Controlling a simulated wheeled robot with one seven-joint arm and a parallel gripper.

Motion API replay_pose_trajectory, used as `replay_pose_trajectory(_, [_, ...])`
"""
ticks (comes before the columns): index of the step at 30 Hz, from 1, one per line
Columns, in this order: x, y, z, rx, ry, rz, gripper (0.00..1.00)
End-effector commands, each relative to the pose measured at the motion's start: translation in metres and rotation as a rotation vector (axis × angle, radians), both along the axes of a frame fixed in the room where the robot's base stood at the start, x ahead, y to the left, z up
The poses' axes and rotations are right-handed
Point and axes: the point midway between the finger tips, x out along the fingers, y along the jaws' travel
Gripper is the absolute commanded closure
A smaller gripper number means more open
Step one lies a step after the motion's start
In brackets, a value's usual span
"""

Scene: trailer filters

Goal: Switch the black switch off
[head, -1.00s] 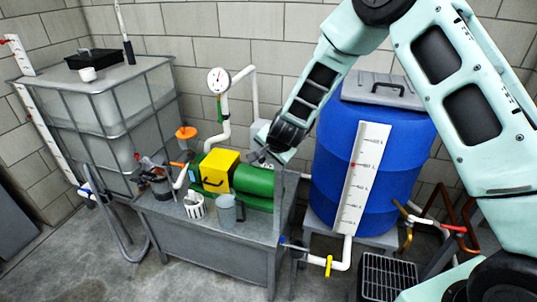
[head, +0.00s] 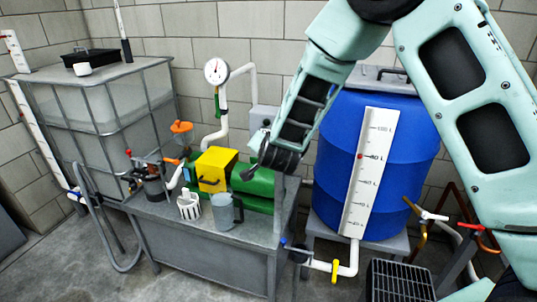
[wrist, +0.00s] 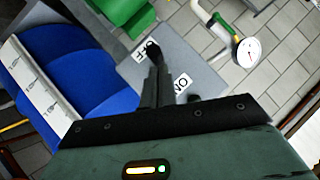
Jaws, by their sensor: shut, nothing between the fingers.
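A grey switch box (wrist: 187,60) fills the middle of the wrist view, with a white OFF label (wrist: 149,50) and a white ON label (wrist: 181,82). My gripper (wrist: 156,48) is shut and empty, its dark fingers in front of the box face, with the tips by the OFF label. The fingers cover part of the box, and I cannot clearly make out the black switch or its position. I cannot tell whether the tips touch the box. In the head view the grey box (head: 264,117) is on the back wall, beside my gripper (head: 250,173).
A blue drum (head: 350,125) with a white scale stands right of my gripper. A green machine with a yellow cover (head: 215,170) sits on a metal bench to the left. A pressure gauge (head: 216,71) on white pipe stands near the box. A caged tank (head: 105,110) is far left.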

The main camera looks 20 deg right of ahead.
Motion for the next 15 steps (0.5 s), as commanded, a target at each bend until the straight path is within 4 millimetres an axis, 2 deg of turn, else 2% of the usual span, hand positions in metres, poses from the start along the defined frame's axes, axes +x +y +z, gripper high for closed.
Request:
replay_pose_trajectory(8, [0.000, 0.000, 0.001, -0.004, -0.007, -0.001, 1.00])
replay_pose_trajectory(15, [0.000, 0.000, 0.011, -0.004, -0.007, -0.001, 1.00])
